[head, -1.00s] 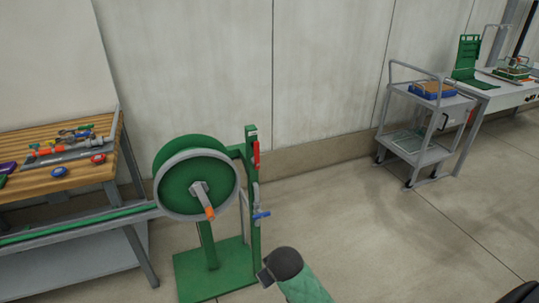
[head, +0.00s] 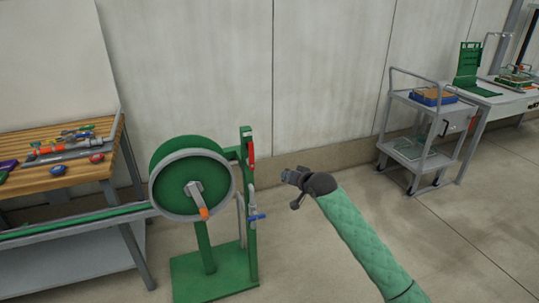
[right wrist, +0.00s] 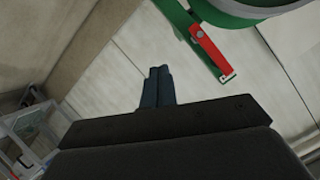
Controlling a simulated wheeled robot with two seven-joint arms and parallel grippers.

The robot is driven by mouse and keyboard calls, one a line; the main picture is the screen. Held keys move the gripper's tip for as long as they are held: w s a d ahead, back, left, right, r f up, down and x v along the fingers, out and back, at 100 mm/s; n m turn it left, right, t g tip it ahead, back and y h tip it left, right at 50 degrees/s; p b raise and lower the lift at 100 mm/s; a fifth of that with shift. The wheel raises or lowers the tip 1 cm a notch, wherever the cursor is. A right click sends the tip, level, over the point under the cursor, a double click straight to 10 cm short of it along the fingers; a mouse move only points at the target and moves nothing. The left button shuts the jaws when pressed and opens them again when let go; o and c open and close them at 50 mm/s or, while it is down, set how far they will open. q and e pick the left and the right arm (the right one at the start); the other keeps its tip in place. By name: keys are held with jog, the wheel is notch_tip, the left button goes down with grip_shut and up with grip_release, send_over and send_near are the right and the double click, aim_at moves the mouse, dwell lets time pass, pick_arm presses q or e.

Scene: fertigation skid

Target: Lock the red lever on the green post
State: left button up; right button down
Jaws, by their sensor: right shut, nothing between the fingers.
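The red lever (head: 251,148) is on the upper part of the upright green post (head: 251,240), hanging roughly along it. In the right wrist view the red lever (right wrist: 210,48) slants from a pivot on the green post (right wrist: 172,12) down to a pale tip, ahead and to the right of my fingers. My right gripper (head: 288,176) is to the right of the post and lower than the lever, apart from both. Its fingers (right wrist: 158,86) are together and empty in the right wrist view. My left gripper is not in view.
A green reel (head: 190,180) with an orange-tipped crank stands left of the post. A blue-handled valve (head: 256,217) is lower on the post. A wooden bench (head: 62,180) with tools is at left, a grey cart (head: 425,158) at right.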

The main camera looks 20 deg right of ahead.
aim_at(250, 154)
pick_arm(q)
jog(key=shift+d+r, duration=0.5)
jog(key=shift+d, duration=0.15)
pick_arm(e)
jog(key=shift+w+d+r+m+t+y, duration=0.15)
jog(key=shift+r+m+t+y, duration=0.45)
jog(key=shift+m, duration=1.15)
jog(key=shift+w+d+r+m+t+y, duration=0.1)
jog(key=shift+w+r+m+t+y, duration=0.15)
jog(key=shift+r+m+t, duration=1.15)
jog(key=shift+w+d+r+m+y, duration=0.1)
jog(key=shift+w+r+m+y, duration=0.35)
jog(key=shift+m, duration=1.7)
jog(key=shift+s+a+r+h, duration=0.1)
jog(key=shift+s+r+h, duration=0.05)
jog(key=shift+h, duration=0.15)
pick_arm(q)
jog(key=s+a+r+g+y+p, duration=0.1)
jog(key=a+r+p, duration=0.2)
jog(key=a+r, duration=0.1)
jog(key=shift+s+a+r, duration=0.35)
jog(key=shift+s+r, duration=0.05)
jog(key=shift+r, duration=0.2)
pick_arm(e)
jog(key=w+a, duration=0.6)
jog(key=w, duration=0.3)
jog(key=shift+w+a, duration=0.2)
jog(key=shift+a, duration=0.1)
